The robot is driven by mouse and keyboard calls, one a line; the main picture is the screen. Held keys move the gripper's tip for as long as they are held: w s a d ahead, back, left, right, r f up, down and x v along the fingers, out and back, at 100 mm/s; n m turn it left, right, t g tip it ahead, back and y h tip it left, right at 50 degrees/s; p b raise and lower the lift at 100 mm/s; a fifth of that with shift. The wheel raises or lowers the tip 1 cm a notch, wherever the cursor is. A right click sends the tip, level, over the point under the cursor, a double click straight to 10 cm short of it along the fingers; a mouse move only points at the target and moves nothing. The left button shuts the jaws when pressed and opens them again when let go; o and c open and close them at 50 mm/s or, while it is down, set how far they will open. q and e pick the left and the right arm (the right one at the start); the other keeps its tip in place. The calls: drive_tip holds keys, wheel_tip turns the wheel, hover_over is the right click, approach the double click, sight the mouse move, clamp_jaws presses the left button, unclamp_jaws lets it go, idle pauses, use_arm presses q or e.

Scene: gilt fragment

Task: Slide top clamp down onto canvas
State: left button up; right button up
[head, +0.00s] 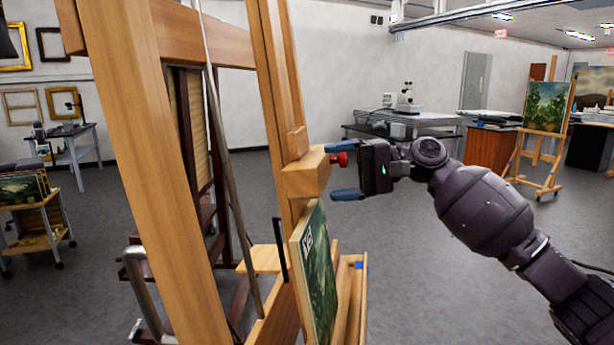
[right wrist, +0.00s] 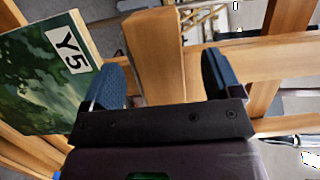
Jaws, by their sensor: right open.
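The top clamp (head: 303,174) is a wooden block on the easel's upright mast, with a red knob (head: 339,159) on its side. The canvas (head: 318,272), a green painting labelled Y5, stands on the easel below it. In the right wrist view, a gap separates the canvas (right wrist: 40,85) from the clamp block (right wrist: 155,55). My right gripper (head: 343,170) is open at the clamp's end, one blue finger above and one below. The right wrist view shows the block between the fingers (right wrist: 160,80), with space on both sides. My left gripper is not in view.
The easel's thick wooden post (head: 150,150) fills the left foreground. A lower ledge (head: 352,300) lies beside the canvas's foot. A small cart (head: 35,215) stands at far left, and another easel with a painting (head: 547,105) at far right. Floor between is clear.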

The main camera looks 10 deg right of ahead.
sight(322, 173)
drive_tip(key=shift+x, duration=3.05)
drive_tip(key=shift+r, duration=0.2)
drive_tip(key=c, duration=1.2)
drive_tip(key=shift+o, duration=0.2)
drive_tip(key=f, duration=0.4)
drive_tip(key=shift+s+d, duration=0.1)
drive_tip(key=shift+d, duration=0.15)
drive_tip(key=o, duration=1.2)
drive_tip(key=shift+c, duration=0.2)
drive_tip(key=shift+d, duration=0.15)
drive_tip(key=v, duration=1)
drive_tip(key=shift+d+b, duration=0.3)
drive_tip(key=shift+b, duration=0.05)
drive_tip(key=shift+s, duration=0.1)
